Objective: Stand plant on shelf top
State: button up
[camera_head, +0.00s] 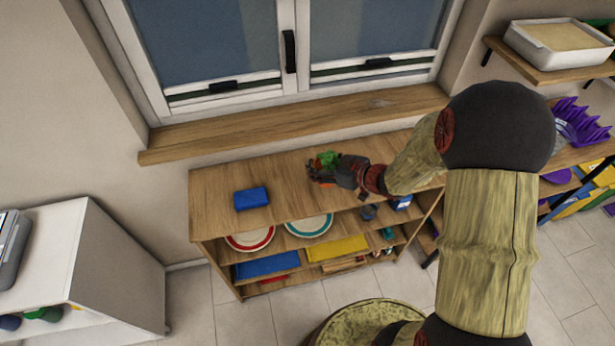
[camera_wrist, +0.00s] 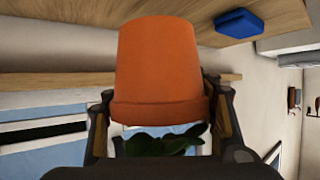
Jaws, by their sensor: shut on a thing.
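The plant has an orange pot (camera_wrist: 158,65) and green leaves (camera_head: 327,158). The pot fills the middle of the wrist view, its narrow base towards the wooden surface at the top of that picture. My gripper (camera_head: 322,172) is shut on the pot, with a finger on each side of it in the wrist view (camera_wrist: 160,118). The leaves (camera_wrist: 165,143) show dark near the palm. The plant is over the wooden shelf top (camera_head: 222,197), near its middle. I cannot tell whether the pot's base touches the wood; my gripper hides most of the pot in the head view.
A blue box (camera_head: 251,198) lies on the shelf top to the left; it also shows in the wrist view (camera_wrist: 239,23). The window sill (camera_head: 250,135) runs behind. Plates (camera_head: 309,226) and coloured items fill the shelves below. The top between the blue box and my gripper is clear.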

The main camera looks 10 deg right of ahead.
jog(key=w+f, duration=0.1)
jog(key=w+a+f+b, duration=0.1)
jog(key=f, duration=0.1)
jog(key=w+a+f+b, duration=0.1)
jog(key=f, duration=0.1)
jog(key=shift+w+f, duration=0.15)
jog(key=shift+w, duration=0.1)
notch_tip(320, 180, down, 3)
jog(key=shift+w+f+b, duration=0.1)
jog(key=shift+f+b, duration=0.05)
jog(key=shift+b, duration=0.75)
jog(key=o, duration=1.7)
jog(key=shift+c, duration=0.2)
